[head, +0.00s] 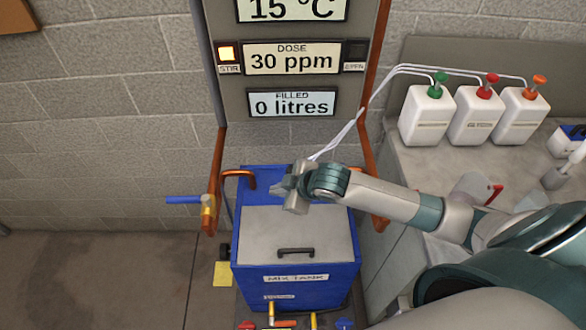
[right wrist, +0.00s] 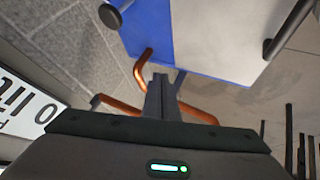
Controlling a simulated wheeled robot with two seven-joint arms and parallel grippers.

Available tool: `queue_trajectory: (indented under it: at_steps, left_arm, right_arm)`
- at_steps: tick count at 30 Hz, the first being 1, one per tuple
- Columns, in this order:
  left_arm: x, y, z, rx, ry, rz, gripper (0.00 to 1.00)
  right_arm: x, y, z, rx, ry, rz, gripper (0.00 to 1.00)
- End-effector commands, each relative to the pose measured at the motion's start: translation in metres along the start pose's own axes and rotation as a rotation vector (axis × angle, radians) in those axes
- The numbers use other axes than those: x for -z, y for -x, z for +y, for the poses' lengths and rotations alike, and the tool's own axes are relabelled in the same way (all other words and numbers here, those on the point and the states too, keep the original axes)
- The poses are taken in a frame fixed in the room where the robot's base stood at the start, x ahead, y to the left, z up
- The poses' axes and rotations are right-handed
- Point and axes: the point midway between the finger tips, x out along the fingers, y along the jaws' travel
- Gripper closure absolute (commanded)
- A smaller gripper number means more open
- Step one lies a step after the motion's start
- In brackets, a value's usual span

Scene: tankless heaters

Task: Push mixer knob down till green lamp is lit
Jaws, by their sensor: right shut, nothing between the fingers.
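My right gripper (head: 279,189) is shut and empty above the back of the blue mix tank (head: 290,280), pointing left. In the right wrist view its shut fingers (right wrist: 161,97) are close to a copper pipe; contact cannot be told. A dark round knob (head: 224,252) sticks out at the tank's left side; a dark knob also shows in the right wrist view (right wrist: 110,16). I cannot be sure that it is the mixer knob. My left gripper is out of view.
The tank's grey lid (head: 297,229) has a dark handle (head: 296,252). A bent copper spout (head: 238,174) stands behind it. A blue-handled valve (head: 184,200) is at left. White bottles (head: 427,115) stand on the right counter. The floor at left is clear.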

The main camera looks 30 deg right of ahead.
Motion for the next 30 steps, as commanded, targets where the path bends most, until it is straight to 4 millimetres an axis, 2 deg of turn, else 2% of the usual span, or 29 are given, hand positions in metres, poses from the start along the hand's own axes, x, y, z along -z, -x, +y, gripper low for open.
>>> queue_trajectory:
  at_steps: [1,6,9,13,19,30]
  left_arm:
    - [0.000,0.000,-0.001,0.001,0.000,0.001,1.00]
    - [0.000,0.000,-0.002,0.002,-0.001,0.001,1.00]
    - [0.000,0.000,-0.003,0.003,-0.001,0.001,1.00]
    - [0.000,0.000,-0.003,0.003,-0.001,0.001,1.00]
    - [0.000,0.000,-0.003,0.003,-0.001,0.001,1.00]
    - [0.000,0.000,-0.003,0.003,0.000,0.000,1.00]
  right_arm:
    - [0.001,0.001,0.020,-0.015,0.027,0.001,1.00]
    - [0.001,0.004,0.072,-0.048,0.091,0.005,1.00]
    - [-0.001,0.009,0.100,-0.068,0.116,0.003,1.00]
    - [-0.004,0.015,0.128,-0.088,0.135,-0.001,1.00]
    - [-0.007,0.019,0.146,-0.102,0.144,-0.002,1.00]
    - [-0.007,0.020,0.147,-0.103,0.145,-0.002,1.00]
